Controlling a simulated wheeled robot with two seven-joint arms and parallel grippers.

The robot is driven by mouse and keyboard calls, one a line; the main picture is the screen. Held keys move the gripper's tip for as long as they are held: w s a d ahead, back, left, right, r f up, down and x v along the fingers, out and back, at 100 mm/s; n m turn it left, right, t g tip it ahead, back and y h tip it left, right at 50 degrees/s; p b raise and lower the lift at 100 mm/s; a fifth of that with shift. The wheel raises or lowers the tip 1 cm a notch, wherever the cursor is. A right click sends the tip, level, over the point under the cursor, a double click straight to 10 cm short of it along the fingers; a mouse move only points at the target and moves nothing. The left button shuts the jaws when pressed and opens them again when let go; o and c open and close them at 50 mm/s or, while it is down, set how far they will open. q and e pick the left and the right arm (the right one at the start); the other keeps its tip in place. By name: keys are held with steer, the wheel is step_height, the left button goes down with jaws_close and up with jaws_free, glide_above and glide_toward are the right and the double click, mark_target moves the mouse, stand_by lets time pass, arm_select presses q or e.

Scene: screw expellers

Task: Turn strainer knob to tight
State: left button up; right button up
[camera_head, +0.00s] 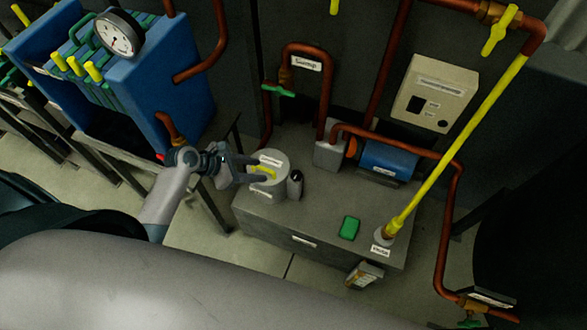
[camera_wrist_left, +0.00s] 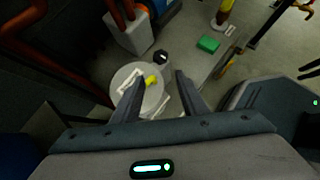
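The strainer is a pale round canister (camera_head: 276,183) with white labels, standing at the left end of the grey metal cabinet. Its yellow knob (camera_head: 262,171) is on the top; it also shows in the left wrist view (camera_wrist_left: 151,81). My left gripper (camera_head: 266,169) is open, its two fingers reaching over the canister top from the left. In the left wrist view the fingers (camera_wrist_left: 157,85) are apart, with the knob visible between them. I cannot tell whether either finger touches the knob. My right gripper is not in view.
A small dark cylinder (camera_head: 296,184) stands close beside the canister. A blue filter press (camera_head: 160,90) stands to the left. Copper pipes (camera_head: 327,100) rise behind.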

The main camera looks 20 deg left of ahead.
mark_target(295, 175)
arm_select(q)
steer(key=shift+d+r, duration=0.1)
steer(key=shift+r, duration=0.05)
steer(key=x, duration=1.7)
steer(key=shift+f, duration=0.2)
steer(key=c, duration=0.8)
